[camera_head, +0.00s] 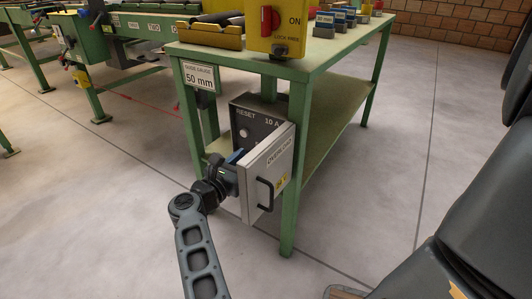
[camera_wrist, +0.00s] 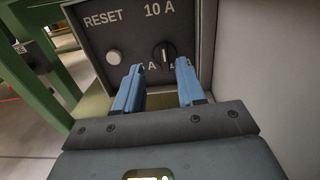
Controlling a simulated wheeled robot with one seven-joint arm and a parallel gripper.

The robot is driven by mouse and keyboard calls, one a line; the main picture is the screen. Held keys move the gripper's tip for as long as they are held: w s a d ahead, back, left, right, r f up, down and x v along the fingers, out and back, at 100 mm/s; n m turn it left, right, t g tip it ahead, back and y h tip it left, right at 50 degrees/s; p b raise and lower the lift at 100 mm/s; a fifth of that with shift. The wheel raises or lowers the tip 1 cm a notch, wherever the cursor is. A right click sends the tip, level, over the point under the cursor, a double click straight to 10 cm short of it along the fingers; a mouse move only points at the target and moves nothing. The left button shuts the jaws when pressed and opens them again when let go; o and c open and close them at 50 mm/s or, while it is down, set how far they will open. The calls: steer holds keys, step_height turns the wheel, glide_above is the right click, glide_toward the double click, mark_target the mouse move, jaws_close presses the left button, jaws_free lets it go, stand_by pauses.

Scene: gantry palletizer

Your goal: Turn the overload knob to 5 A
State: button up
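The overload knob (camera_wrist: 163,52) is black and round with a pale line, which stands nearly upright toward the "10 A" label. Other labels below the knob are partly hidden by my fingers, and their numbers cannot be read. The knob sits on a dark panel (camera_wrist: 120,37), which also shows in the head view (camera_head: 241,118). My gripper (camera_wrist: 160,70) is open, with two blue fingers just below and in front of the knob, one toward each side. Nothing is between them. In the head view, my gripper (camera_head: 236,156) reaches in beside the door, and the knob is hidden.
The grey "OVERLOAD" door (camera_head: 262,183) stands open to the right of my gripper, close to it. A round pale RESET button (camera_wrist: 114,57) is left of the knob. A green table leg (camera_head: 295,190) stands behind the door. The floor around is mostly clear.

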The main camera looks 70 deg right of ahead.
mark_target(265, 144)
steer(key=shift+g, duration=0.3)
steer(key=shift+f+b+x, duration=0.15)
steer(key=shift+b+x, duration=0.15)
steer(key=shift+x, duration=1.8)
steer(key=shift+f+b+x, duration=0.1)
steer(key=shift+b+x, duration=0.15)
steer(key=shift+x, duration=1.85)
steer(key=shift+s, duration=0.15)
steer(key=shift+c, duration=0.2)
jaws_close()
